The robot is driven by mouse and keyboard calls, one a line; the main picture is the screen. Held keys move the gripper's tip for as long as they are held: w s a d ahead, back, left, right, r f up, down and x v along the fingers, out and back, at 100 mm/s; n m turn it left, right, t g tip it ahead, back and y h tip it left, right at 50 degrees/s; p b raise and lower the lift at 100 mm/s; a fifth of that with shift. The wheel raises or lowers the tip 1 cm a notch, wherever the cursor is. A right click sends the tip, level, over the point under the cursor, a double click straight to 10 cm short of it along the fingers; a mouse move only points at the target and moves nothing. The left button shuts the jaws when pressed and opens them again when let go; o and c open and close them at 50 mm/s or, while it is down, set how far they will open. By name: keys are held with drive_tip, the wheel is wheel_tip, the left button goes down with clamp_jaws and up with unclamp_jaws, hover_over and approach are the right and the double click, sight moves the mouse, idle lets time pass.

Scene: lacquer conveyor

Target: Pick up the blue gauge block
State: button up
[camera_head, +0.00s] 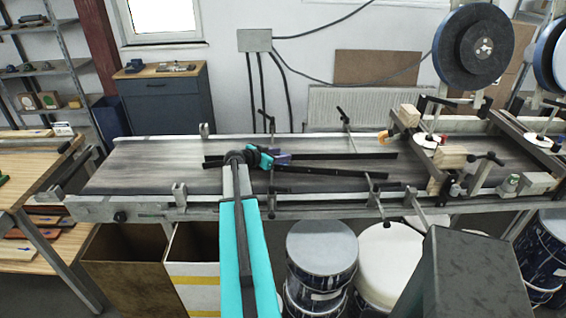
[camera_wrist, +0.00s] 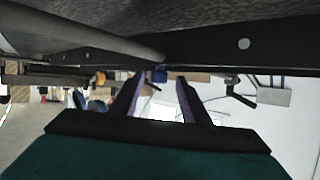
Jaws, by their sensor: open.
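My gripper (camera_head: 280,158) is low over the conveyor belt, at the end of my teal arm, and points to the right. In the wrist view its two purplish fingers (camera_wrist: 158,82) stand apart, so it is open. A small blue patch (camera_wrist: 158,75) shows between the fingertips, just under the dark rail; it may be the blue gauge block, but it is too small to be sure. In the head view the dark blue-purple shape at the gripper's end could be fingers or block; I cannot tell which.
Two dark guide rails (camera_head: 335,155) run along the grey conveyor belt (camera_head: 140,170) close to my gripper. Wooden blocks (camera_head: 452,157), clamps and large reels (camera_head: 473,45) crowd the right end. The belt's left part is clear. Drums (camera_head: 321,250) stand below.

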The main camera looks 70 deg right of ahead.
idle(0.3)
clamp_jaws()
drive_tip(key=shift+r, duration=0.1)
wheel_tip(320, 180, up, 10)
drive_tip(key=b, duration=0.3)
idle(0.7)
idle(0.5)
